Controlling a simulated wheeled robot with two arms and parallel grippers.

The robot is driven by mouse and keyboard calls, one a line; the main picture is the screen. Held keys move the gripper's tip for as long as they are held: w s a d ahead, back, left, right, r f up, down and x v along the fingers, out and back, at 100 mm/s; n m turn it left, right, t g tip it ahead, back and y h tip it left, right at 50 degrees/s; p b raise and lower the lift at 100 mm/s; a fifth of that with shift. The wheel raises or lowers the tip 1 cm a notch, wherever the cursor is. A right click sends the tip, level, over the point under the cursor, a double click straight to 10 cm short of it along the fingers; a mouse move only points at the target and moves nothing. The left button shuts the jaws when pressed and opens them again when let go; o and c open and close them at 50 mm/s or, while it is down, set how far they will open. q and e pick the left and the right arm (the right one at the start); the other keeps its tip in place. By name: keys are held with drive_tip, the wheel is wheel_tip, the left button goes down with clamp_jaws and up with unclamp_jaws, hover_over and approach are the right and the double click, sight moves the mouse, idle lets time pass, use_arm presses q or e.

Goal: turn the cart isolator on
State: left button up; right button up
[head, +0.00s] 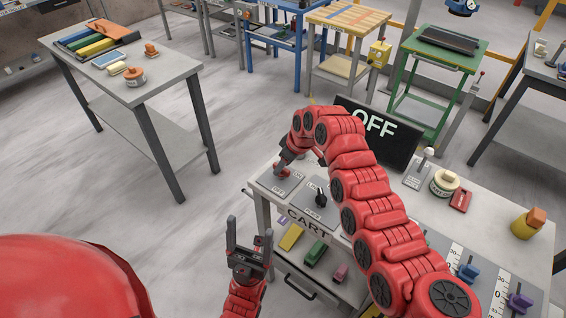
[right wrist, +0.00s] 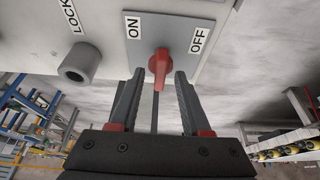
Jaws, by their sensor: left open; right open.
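The isolator's red handle (right wrist: 158,66) sits on a grey plate with an ON label (right wrist: 133,27) on the left and an OFF label (right wrist: 199,41) on the right. Its narrow end points down in the right wrist view. My right gripper (right wrist: 160,92) is open, with one finger on either side of the handle; I cannot tell whether they touch it. In the head view my right gripper (head: 284,168) is at the slab's left end and hides the handle. A black sign (head: 400,152) reads OFF. My left gripper (head: 249,240) is open and empty, in front of the slab.
A grey cylinder (right wrist: 80,63) by a LOCK label is left of the handle. A black knob (head: 321,196) stands on the slab (head: 490,212) near the CART label (head: 307,219). Coloured blocks (head: 315,253) lie below its front edge. Open floor is to the left.

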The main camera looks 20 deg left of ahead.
drive_tip(key=shift+a+f, duration=0.1)
drive_tip(key=shift+f, duration=0.15)
clamp_jaws()
